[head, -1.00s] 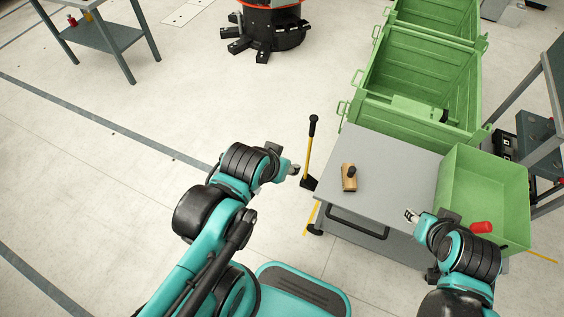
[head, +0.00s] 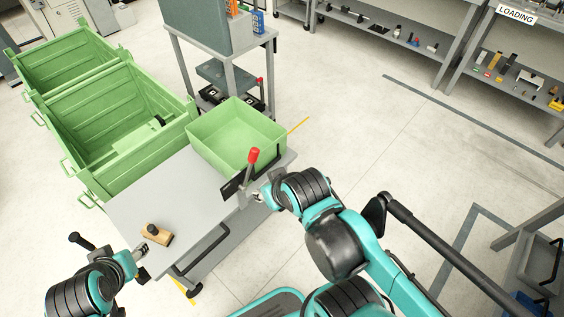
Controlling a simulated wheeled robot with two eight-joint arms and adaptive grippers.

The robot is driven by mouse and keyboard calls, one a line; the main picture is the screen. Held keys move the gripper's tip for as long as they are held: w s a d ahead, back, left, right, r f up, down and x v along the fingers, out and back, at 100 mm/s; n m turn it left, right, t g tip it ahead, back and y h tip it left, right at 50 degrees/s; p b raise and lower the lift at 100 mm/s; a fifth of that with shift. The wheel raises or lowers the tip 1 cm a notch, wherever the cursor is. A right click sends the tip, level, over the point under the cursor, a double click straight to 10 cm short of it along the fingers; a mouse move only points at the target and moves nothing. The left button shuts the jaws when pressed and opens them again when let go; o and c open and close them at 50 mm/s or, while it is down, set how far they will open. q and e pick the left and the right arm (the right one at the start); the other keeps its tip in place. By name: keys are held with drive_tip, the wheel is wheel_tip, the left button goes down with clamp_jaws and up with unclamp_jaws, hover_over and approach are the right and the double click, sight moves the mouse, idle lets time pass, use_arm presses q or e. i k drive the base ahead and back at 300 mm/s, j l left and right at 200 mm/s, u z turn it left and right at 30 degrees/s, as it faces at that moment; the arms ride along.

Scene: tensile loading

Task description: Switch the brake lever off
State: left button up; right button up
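Neither lever is labelled. My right gripper (head: 260,196) is close beside the lower shaft of the red-gripped lever; I cannot tell whether it touches. My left gripper (head: 140,251) is at the cart's front left corner.
A wooden block with a dark knob (head: 156,235) sits on the cart top. A green bin (head: 237,137) stands at the cart's right rear, and larger green crates (head: 120,120) stand behind left. A grey rack (head: 225,75) is behind. Floor to the right is open.

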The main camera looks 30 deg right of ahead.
sight(254, 153)
drive_tip(key=z, duration=0.7)
drive_tip(key=k+l+u, duration=0.1)
drive_tip(key=k+l, duration=0.25)
